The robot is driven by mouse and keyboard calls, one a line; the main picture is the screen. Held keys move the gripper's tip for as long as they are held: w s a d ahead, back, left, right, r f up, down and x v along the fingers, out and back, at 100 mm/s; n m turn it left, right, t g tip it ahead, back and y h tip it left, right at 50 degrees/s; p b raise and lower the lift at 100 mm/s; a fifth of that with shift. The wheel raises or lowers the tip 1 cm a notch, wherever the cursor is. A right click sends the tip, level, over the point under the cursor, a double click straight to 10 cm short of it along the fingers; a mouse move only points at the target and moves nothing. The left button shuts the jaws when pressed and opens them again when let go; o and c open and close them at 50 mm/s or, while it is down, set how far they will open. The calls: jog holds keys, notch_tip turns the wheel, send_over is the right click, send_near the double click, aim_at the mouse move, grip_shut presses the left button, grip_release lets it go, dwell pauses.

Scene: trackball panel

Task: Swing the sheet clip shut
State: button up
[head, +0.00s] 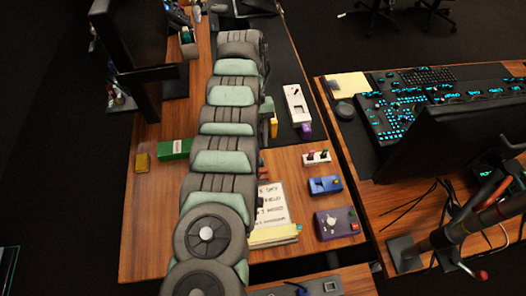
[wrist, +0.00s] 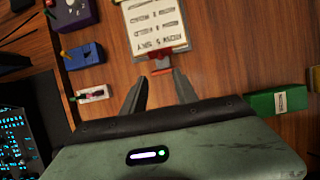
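A printed sheet (wrist: 155,25) lies on a light board in the wrist view. At its edge nearest my gripper is a narrow grey strip with a small red bar (wrist: 161,71), apparently the sheet clip. I cannot tell how far the clip stands open. My gripper (wrist: 159,76) is open and empty, its two dark fingers apart, with the red bar close ahead of the tips. In the head view the sheet (head: 270,203) shows partly beside my arm, with a yellow strip (head: 273,235) at its near end.
Beside the sheet stand a purple knob box (head: 337,224), a blue box (head: 325,185) and a small white switch block (head: 316,157). A green box (head: 174,149) and a small yellow block (head: 142,162) sit left of my arm. Bare wood surrounds the fingers.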

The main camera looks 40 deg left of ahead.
jog(key=p+x, duration=0.1)
jog(key=x, duration=0.2)
jog(key=p+x, duration=0.2)
jog(key=x, duration=0.2)
jog(key=p+x, duration=0.2)
jog(key=x, duration=0.2)
jog(key=shift+s+d, duration=0.15)
jog(key=shift+s, duration=0.2)
jog(key=shift+c, duration=0.4)
grip_shut()
